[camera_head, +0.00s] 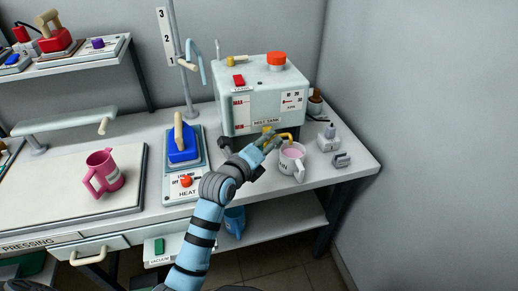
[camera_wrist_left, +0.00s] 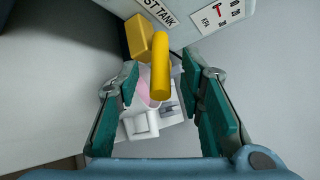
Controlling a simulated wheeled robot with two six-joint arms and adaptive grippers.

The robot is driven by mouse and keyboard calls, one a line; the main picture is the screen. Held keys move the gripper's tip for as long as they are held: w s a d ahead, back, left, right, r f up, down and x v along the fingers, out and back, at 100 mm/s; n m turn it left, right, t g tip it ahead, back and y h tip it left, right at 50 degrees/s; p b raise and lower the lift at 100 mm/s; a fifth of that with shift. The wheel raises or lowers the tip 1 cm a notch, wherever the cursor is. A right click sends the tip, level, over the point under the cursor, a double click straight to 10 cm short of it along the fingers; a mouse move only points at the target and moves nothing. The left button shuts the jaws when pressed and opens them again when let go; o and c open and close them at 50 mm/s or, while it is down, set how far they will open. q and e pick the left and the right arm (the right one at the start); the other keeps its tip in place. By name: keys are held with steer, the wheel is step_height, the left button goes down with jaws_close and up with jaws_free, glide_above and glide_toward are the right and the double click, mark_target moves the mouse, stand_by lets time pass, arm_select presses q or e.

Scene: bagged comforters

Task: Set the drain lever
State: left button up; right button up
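The test tank (camera_head: 265,95) is a pale box at the back right of the bench. A yellow drain lever (camera_head: 286,136) sticks out low on its front; in the left wrist view the lever (camera_wrist_left: 160,68) stands out beside a yellow block. My left gripper (camera_head: 268,145) is at the tank's front by the lever. In the left wrist view its teal fingers (camera_wrist_left: 160,62) are apart, one on each side of the lever, with gaps showing. A white mug (camera_head: 291,163) with pink liquid stands below the lever. My right gripper is not in view.
A heat station (camera_head: 187,182) with a blue block and red knob lies left of my arm. A pink mug (camera_head: 105,172) stands on the pressing board (camera_head: 60,200). Small grey items (camera_head: 328,140) stand right of the white mug. A wall closes off the right side.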

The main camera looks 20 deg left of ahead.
arm_select(q)
steer(key=v, duration=1.1)
steer(key=shift+s+a, duration=0.1)
steer(key=shift+s, duration=0.05)
